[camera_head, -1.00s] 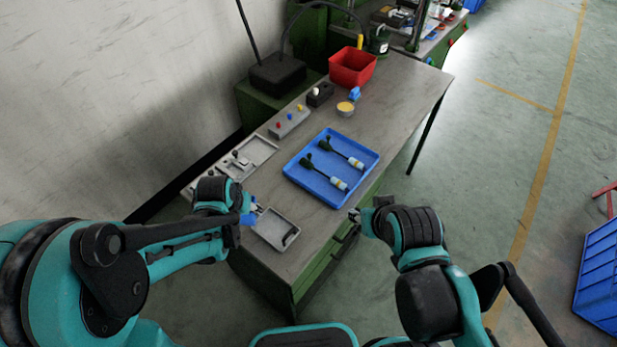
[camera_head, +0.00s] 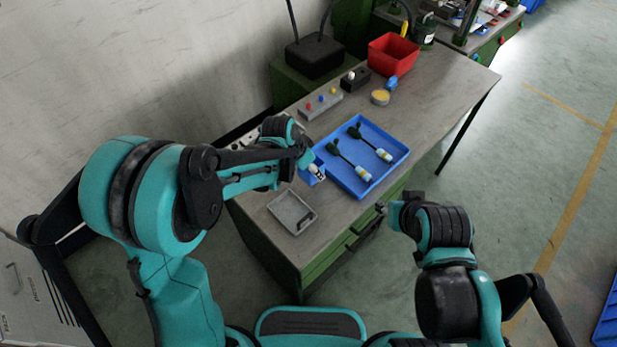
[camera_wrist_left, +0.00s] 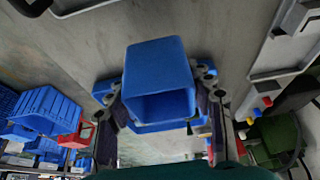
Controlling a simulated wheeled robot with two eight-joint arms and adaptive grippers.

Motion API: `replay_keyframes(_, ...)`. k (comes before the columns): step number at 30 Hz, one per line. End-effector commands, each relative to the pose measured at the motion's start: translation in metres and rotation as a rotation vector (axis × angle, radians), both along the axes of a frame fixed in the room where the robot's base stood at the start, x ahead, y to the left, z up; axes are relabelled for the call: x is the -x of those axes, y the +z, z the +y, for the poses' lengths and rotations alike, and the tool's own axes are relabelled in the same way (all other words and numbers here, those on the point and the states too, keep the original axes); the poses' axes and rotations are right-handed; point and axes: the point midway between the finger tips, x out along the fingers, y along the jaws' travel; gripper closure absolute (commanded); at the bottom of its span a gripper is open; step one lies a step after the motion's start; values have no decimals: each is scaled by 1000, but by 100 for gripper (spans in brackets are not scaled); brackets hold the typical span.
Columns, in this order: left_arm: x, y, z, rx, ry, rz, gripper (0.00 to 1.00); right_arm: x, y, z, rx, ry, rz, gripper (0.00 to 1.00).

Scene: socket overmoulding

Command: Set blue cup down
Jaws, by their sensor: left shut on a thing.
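The blue cup (camera_head: 313,169) is in my left gripper (camera_head: 318,174), beside the left edge of the blue tray (camera_head: 362,193). In the left wrist view the cup (camera_wrist_left: 157,62) sits between the two fingers (camera_wrist_left: 155,98), which are shut on its sides. Its open mouth shows there. I cannot tell whether its base touches the table. My right gripper (camera_head: 382,207) is empty off the table's front edge; its jaws are too small to read.
The blue tray holds two dark tools with white and yellow ends (camera_head: 362,173). A grey tray (camera_head: 289,211) lies at the near end of the table (camera_head: 335,228).

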Motion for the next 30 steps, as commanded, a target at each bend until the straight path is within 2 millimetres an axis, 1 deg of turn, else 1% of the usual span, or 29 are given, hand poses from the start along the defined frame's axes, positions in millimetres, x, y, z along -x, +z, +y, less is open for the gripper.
replay_keyframes(1, -5, -5, 5, 0, 3, 0, 70, 0, -3, 0, 0, 0, 0, 60)
replay_keyframes(3, -8, -7, 8, 0, 1, 0, 70, 0, -4, 0, 0, 0, 0, 60)
replay_keyframes(7, -10, -14, 10, 0, 0, 0, 70, 0, -7, 0, 0, 0, 0, 60)
replay_keyframes(12, -9, -41, 9, 0, 0, 0, 70, 0, -21, 0, 0, 0, 0, 60)
replay_keyframes(14, -9, -48, 9, 0, 1, 0, 70, 0, -24, 0, 0, 0, 0, 60)
replay_keyframes(21, -9, -47, 9, 0, 1, 0, 70, 0, -22, 0, 0, 0, 0, 60)
replay_keyframes(26, -9, -52, 9, 0, 1, 0, 70, 0, -27, 0, 0, 0, 0, 60)
replay_keyframes(27, -9, -51, 9, 0, 1, 0, 37, 0, -26, 0, 0, 0, 0, 60)
replay_keyframes(28, -9, -51, 9, 0, 1, 0, 29, 0, -25, 0, 0, 0, 0, 60)
replay_keyframes(29, -9, -50, 9, 0, 1, 0, 27, 0, -25, 0, 0, 0, 0, 60)
replay_keyframes(30, -9, -50, 9, 0, 1, 0, 27, 0, -25, 0, 0, 0, 0, 60)
